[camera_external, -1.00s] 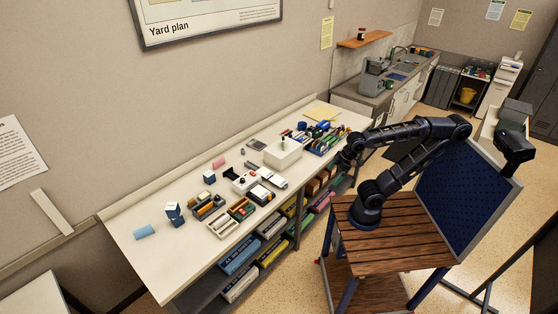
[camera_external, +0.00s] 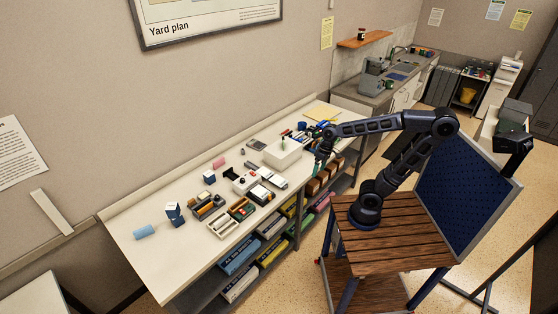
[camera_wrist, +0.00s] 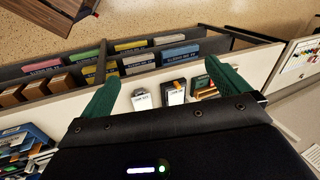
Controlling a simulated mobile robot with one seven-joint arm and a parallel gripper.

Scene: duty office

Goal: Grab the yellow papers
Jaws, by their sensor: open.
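The yellow papers (camera_external: 322,111) lie flat at the far end of the long white desk, near the wall, in the external view. They are partly hidden behind the items in front of them and do not show in the wrist view. My gripper (camera_external: 319,165) hangs over the desk's front edge, nearer the camera than the papers and apart from them. In the wrist view my gripper (camera_wrist: 162,82) has its two green fingers spread wide, with nothing held between them.
A white bin (camera_external: 282,154) stands on the desk left of my gripper. Several small boxes and trays crowd the desk's middle. A shelf below holds labelled boxes (camera_external: 240,256). The desk's near left end is mostly clear. A yellow notice (camera_external: 327,33) hangs on the wall.

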